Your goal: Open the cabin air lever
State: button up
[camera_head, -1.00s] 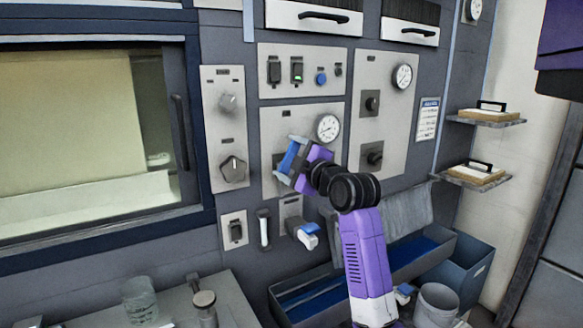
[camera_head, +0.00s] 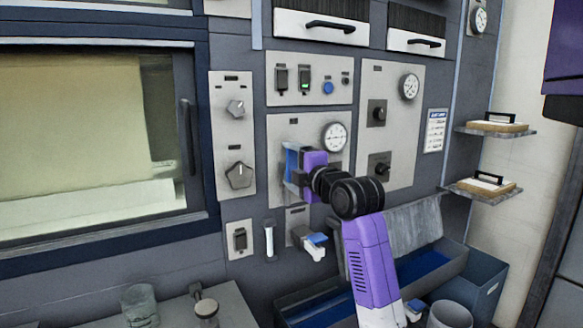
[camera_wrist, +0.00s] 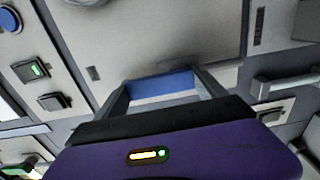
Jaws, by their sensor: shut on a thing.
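A blue lever handle (camera_head: 291,161) stands about upright in front of the grey panel (camera_head: 282,131) with the round gauge, and I take it for the cabin air lever. My gripper (camera_head: 293,177) is shut on it at the panel, with the purple wrist to its right. In the wrist view the blue handle (camera_wrist: 164,84) spans the space between the two grey fingers of my gripper (camera_wrist: 162,92). The lever's pivot and label are hidden behind my gripper or too small to read.
A second blue-and-white lever (camera_head: 313,242) sticks out just below. Blue bins (camera_head: 468,281) and a bench with a glass jar (camera_head: 140,305) lie below.

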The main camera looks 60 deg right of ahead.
jog(key=o, duration=2)
jog(key=v, duration=0.7)
jog(key=shift+s+a+b, duration=0.2)
jog(key=shift+s+b, duration=0.15)
jog(key=shift+b, duration=0.05)
